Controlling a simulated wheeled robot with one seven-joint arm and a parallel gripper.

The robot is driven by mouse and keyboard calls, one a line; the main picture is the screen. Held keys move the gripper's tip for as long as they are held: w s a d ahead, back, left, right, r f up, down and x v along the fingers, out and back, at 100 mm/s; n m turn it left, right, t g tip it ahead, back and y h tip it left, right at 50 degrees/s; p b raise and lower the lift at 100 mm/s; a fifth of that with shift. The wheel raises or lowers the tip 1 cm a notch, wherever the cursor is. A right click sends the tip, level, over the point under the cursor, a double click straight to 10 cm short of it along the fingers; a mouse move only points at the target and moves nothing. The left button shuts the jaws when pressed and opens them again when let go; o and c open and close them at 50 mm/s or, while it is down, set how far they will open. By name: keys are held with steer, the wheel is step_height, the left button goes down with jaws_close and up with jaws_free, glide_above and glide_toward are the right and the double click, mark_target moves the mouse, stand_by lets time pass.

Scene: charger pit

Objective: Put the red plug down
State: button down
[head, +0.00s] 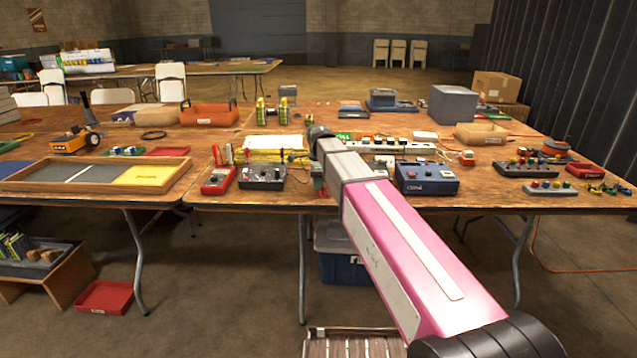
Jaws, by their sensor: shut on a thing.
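My arm reaches from the lower right over the front edge of the middle table, its pink link leading to a grey link and a dark end. My gripper's fingers do not show; the arm's end hides that spot. I cannot make out the red plug with certainty or see anything held. A white power strip (405,148) lies on the table behind my arm, partly covered by it. A small red-topped piece (467,158) stands on the table to the right of the strip.
On the table (520,204), a blue box (427,179) stands right of my arm. A black box with knobs (262,178) and a red box (216,182) stand left. A grey box (453,105) and an orange bin (208,114) stand farther back. The front is crowded.

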steer(key=shift+f, duration=0.15)
steer(key=c, duration=1)
jaws_free()
step_height(320, 180, up, 12)
steer(key=shift+r, duration=0.2)
